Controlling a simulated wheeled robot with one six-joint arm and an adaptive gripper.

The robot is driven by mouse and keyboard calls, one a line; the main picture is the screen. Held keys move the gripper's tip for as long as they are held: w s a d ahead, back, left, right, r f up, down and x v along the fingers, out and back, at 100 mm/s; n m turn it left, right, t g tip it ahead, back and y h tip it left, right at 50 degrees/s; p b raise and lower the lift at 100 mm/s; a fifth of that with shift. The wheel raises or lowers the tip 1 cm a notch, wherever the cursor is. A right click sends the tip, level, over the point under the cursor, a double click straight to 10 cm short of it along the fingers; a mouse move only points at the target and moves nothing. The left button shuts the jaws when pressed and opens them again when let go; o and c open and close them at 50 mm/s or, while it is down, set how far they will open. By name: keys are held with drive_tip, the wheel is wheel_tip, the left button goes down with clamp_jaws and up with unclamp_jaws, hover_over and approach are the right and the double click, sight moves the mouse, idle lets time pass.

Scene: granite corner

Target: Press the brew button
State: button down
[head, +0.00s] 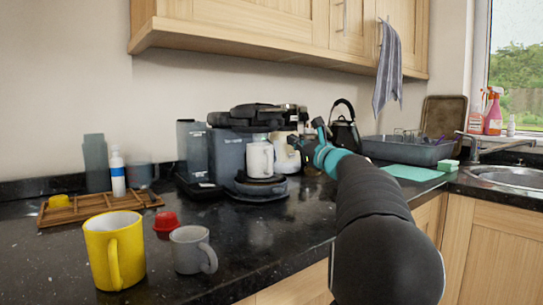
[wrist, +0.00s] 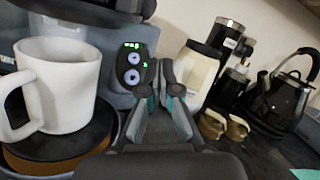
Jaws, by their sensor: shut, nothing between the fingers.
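The coffee machine (head: 234,145) stands on the dark counter against the wall, with a white mug (head: 260,158) upright on its drip tray (head: 257,187). In the wrist view the white mug (wrist: 62,84) is at the left on the round tray (wrist: 65,147). The machine's control panel (wrist: 132,68) shows green lights and two round pale buttons; which one is the brew button I cannot tell. My gripper (head: 306,134) is to the right of the machine. In the wrist view my gripper (wrist: 160,85) is shut and empty, its tips just right of the panel; contact cannot be told.
A cream appliance (wrist: 198,75) and a black kettle (wrist: 286,100) stand right of the machine. A yellow mug (head: 114,250), a grey mug (head: 191,250) and a red pod (head: 166,222) are at front left.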

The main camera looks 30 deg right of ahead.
drive_tip(key=shift+w+a+f+b, duration=0.25)
drive_tip(key=shift+w+a+f, duration=0.15)
drive_tip(key=shift+w, duration=0.35)
drive_tip(key=shift+w+a+f+b, duration=0.25)
drive_tip(key=shift+w+f, duration=0.3)
drive_tip(key=shift+w, duration=0.2)
drive_tip(key=shift+w+a+f+b, duration=0.2)
drive_tip(key=shift+w+a+f, duration=0.2)
drive_tip(key=shift+w, duration=0.35)
drive_tip(key=shift+f, duration=0.1)
drive_tip(key=shift+w+a+f, duration=0.1)
drive_tip(key=shift+w+f, duration=0.05)
drive_tip(key=shift+w, duration=0.2)
drive_tip(key=shift+w+a+f+b, duration=0.1)
drive_tip(key=shift+w+f+b, duration=0.1)
drive_tip(key=shift+w+b, duration=0.15)
idle(0.4)
drive_tip(key=shift+s, duration=0.1)
drive_tip(key=shift+s+d+r, duration=0.25)
drive_tip(key=shift+s+r, duration=0.15)
drive_tip(key=shift+s, duration=0.2)
drive_tip(key=shift+r, duration=0.1)
idle(0.3)
